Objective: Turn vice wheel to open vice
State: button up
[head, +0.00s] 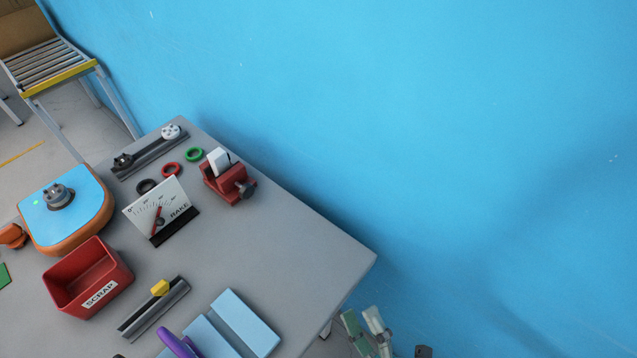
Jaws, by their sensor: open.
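The red vice (222,186) stands near the far right edge of the grey table. Its dark vice wheel (247,188) is on the side facing right, towards the table edge. A white block (218,162) stands upright at the top of the vice, seemingly between its jaws. The exact jaw gap is too small to tell. My gripper (363,326) is at the bottom, right of the table's near corner and well apart from the vice. Its two pale fingers are spread, with nothing visible between them.
A red SCRAP bin (88,277) and light-blue boards (245,322) are nearer. The table right of the vice is clear; a blue wall (450,150) is beyond.

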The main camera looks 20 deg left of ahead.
aim_at(249, 193)
jog(key=w+a+n+g+y, duration=0.1)
jog(key=w+a+n+g, duration=0.2)
jog(key=a+n, duration=0.2)
jog(key=w+a+f+n+g+y, duration=0.1)
jog(key=w+a+n+g, duration=0.2)
jog(key=a+n+g, duration=0.1)
jog(key=w+a+n+g, duration=0.3)
jog(key=a+n, duration=0.3)
jog(key=n, duration=0.1)
jog(key=shift+w+a+f+n+g+y, duration=0.1)
jog(key=shift+w+f+n+g+y, duration=0.05)
jog(key=shift+w+n+g+y, duration=0.25)
jog(key=w+a+n+h, duration=0.1)
jog(key=w+a+n, duration=0.1)
jog(key=w, duration=0.1)
jog(key=w+a+n+g+h, duration=0.1)
jog(key=w+a+n+h, duration=0.1)
jog(key=w, duration=0.1)
jog(key=w+a+n+h, duration=0.1)
jog(key=w+a+n, duration=0.1)
jog(key=w+a, duration=0.1)
jog(key=shift+w+r+g, duration=0.3)
jog(key=shift+w+r, duration=0.05)
jog(key=shift+w, duration=0.1)
jog(key=shift+h, duration=0.3)
jog(key=x, duration=1.1)
jog(key=shift+r, duration=0.1)
